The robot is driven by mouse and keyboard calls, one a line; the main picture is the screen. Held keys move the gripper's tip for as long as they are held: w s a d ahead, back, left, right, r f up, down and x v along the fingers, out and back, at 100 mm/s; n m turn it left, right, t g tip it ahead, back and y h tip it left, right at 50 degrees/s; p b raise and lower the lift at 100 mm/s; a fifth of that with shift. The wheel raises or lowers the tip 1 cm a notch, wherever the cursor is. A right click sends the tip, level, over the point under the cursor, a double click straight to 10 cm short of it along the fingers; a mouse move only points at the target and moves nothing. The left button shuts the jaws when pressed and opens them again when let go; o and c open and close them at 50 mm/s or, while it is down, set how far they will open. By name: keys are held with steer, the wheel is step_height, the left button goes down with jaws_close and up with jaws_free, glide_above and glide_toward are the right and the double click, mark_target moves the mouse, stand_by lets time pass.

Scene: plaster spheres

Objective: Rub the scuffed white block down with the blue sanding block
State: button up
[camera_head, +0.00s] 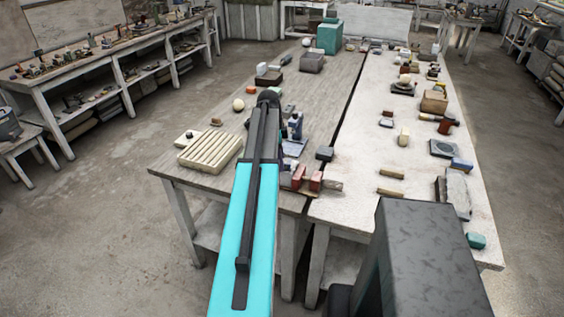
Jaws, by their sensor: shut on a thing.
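My arm reaches forward over the grey wooden table and hides much of the work spot. My gripper (295,132) shows small and dark just right of the arm's far end, pointing down. It is shut on a small dark-blue piece, which looks like the blue sanding block; its outline is mostly hidden. A pale, bluish-white flat block (293,149) lies on the table right under the gripper and may be the scuffed white block. Its scuffs are too small to make out. I cannot tell whether the held piece touches it.
A ribbed cream tray (209,152) stands left of my arm. Red blocks (315,181) and a dark block (324,153) lie close on the right. A pale ball (238,104) sits beyond the tray. The white table (345,200) at right holds several loose blocks and tools.

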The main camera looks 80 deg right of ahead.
stand_by(0.3)
steer(key=shift+s+d+r+p, duration=0.1)
steer(key=shift+s+r+p, duration=0.1)
steer(key=shift+s+r, duration=0.25)
steer(key=shift+s+d+r+p, duration=0.1)
steer(key=shift+s+r+p, duration=0.1)
steer(key=shift+s, duration=0.35)
steer(key=shift+r+p, duration=0.65)
steer(key=shift+r, duration=0.6)
steer(key=shift+r+p, duration=1.1)
steer(key=shift+r, duration=0.95)
steer(key=shift+a, duration=0.1)
